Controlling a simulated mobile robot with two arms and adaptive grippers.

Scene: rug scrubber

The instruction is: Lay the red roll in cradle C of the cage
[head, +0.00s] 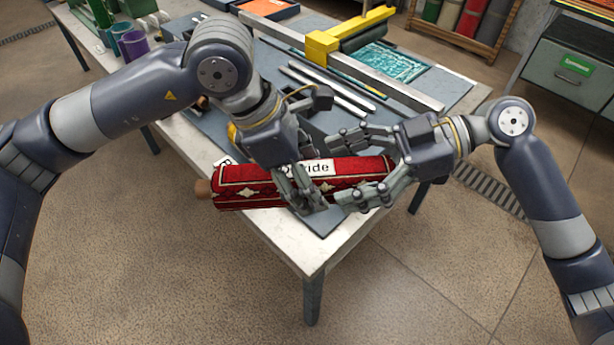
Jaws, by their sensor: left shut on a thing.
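The red roll (240,187) is a patterned rug roll with cream trim, a white label partly hidden by my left gripper, and a brown core end at left. It lies nearly level over the near end of the table. My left gripper (308,200) is shut on its middle. My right gripper (352,170) is open, its fingers spread on either side of the roll's right part; contact there is unclear. A wooden-framed cage (487,45) at the top right holds several upright rolls, green, red and dark. No cradle letter is readable, and the picture edge cuts it off.
The table (290,246) carries a yellow-headed scrubber on a rail (345,37), metal rods (330,92), a teal tray (395,62), an orange box (262,8) and cups at the far left. A green-labelled cabinet (570,68) stands right.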

